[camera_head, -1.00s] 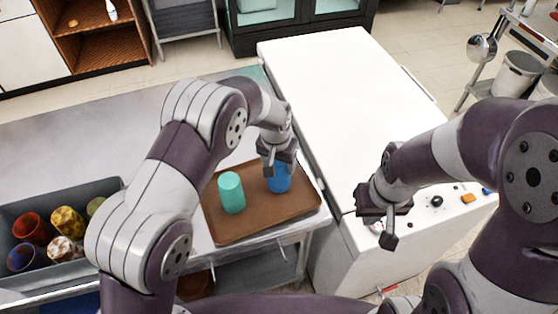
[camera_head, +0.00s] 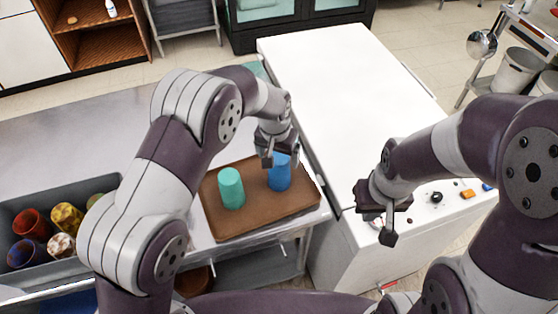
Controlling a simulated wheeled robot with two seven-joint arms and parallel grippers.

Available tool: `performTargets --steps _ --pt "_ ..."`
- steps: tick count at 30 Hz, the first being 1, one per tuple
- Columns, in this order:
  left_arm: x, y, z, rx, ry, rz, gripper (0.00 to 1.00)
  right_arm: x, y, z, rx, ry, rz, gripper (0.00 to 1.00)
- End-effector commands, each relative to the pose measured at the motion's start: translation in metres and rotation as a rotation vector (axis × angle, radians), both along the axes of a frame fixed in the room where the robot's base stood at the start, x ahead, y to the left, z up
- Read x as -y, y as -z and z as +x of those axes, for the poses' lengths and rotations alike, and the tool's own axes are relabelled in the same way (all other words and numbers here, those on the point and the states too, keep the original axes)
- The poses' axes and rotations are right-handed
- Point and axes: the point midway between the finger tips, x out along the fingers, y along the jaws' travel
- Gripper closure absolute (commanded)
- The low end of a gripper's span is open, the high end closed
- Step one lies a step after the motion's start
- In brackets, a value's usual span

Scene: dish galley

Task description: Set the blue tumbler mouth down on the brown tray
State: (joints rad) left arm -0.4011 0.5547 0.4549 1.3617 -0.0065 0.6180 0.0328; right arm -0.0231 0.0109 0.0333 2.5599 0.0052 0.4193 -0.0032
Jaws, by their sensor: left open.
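The blue tumbler (camera_head: 279,175) stands on the right part of the brown tray (camera_head: 262,224), with its closed end seeming to face up, so mouth down. My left gripper (camera_head: 281,156) is open just above the tumbler, its fingers near the tumbler's top and partly hiding it. A teal tumbler (camera_head: 231,188) stands on the same tray to the left of the blue one, apart from it. My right gripper (camera_head: 376,222) hangs over the white machine's front part, away from the tray, and seems to hold nothing.
A grey bin (camera_head: 88,187) with several coloured cups stands at the left of the metal counter (camera_head: 60,138). The white machine (camera_head: 330,90) is beside the tray on the right, its top clear. Small knobs (camera_head: 437,197) sit on its front panel.

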Motion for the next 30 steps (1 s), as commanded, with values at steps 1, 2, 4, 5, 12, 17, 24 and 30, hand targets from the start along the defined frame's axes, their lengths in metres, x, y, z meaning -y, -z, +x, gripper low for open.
performTargets --steps 1,2,4,5,12,17,24,30 --pt "0.000 -0.012 -0.001 0.006 0.000 -0.002 0.11 0.000 0.006 0.000 0.000 0.000 0.000 1.00" --pt "-0.001 -0.020 -0.002 0.006 0.000 -0.002 0.11 0.000 0.007 0.000 0.000 0.000 0.000 1.00" --pt "-0.002 -0.039 -0.005 0.006 0.000 -0.002 0.11 0.000 0.010 0.000 0.000 0.000 0.000 1.00" --pt "-0.002 -0.046 -0.006 0.006 0.000 -0.002 0.11 0.000 0.011 0.000 0.000 0.000 0.000 1.00" --pt "-0.004 -0.080 -0.011 0.000 0.000 0.000 0.11 0.000 0.015 0.000 0.000 0.000 0.000 1.00" --pt "-0.006 -0.083 -0.013 -0.002 -0.002 0.000 0.11 0.000 0.014 0.000 0.000 0.000 0.000 1.00" --pt "-0.108 -0.084 -0.083 -0.014 -0.172 0.003 0.11 0.000 0.014 0.000 0.000 0.000 0.000 1.00" --pt "-0.172 -0.072 -0.181 -0.024 -0.322 0.003 0.11 0.000 0.014 0.000 0.000 0.000 0.000 1.00"
